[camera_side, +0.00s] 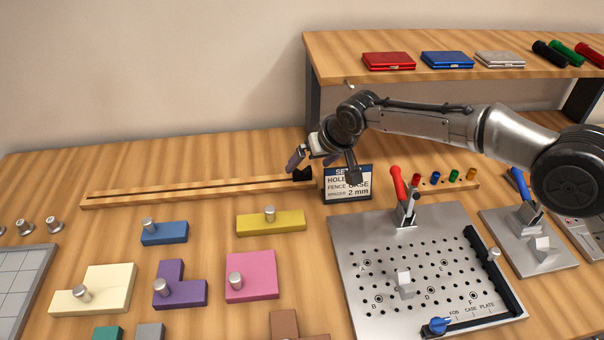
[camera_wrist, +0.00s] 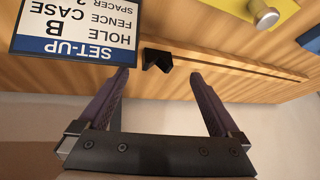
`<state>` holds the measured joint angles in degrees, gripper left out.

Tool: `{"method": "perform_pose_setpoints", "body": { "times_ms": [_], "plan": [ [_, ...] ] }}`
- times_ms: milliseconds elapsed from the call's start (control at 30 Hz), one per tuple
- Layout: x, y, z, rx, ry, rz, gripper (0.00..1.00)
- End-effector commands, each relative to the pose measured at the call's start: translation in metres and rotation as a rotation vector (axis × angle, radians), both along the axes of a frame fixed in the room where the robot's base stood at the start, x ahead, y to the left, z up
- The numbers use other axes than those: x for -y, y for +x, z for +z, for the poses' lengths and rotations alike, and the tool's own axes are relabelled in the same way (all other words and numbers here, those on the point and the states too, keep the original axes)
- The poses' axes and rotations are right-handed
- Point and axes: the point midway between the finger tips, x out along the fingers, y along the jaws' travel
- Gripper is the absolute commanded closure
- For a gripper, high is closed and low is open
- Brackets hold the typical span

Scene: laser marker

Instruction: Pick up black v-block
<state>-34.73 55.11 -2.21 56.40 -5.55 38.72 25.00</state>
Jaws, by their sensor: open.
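The black v-block (camera_side: 302,174) sits at the right end of the long wooden rail, just left of the set-up sign, in the side view. In the wrist view the v-block (camera_wrist: 157,60) shows as a small dark notched piece. My gripper (camera_wrist: 160,76) is open and empty there, and the v-block lies between and just beyond the two fingertips, apart from both. In the side view my gripper (camera_side: 315,164) hangs above and close around the v-block's area. Whether a finger touches it cannot be told from the side.
The set-up sign (camera_side: 347,184) stands close to the right of the v-block; it also looms near one finger in the wrist view (camera_wrist: 75,28). The slotted wooden rail (camera_side: 190,191) runs left. A yellow block (camera_side: 284,222) and the metal fixture plate (camera_side: 350,232) lie in front. A shelf (camera_side: 350,74) is behind.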

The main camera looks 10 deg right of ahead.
Motion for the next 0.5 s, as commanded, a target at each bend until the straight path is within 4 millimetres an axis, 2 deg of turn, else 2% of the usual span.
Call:
{"method": "perform_pose_setpoints", "body": {
  "times_ms": [167, 500],
  "plan": [
    [-0.001, 0.007, -0.009, 0.0, 0.0, -0.001, 0.01],
    [-0.008, 0.029, -0.038, 0.0, 0.0, -0.001, 0.01]
  ]
}}
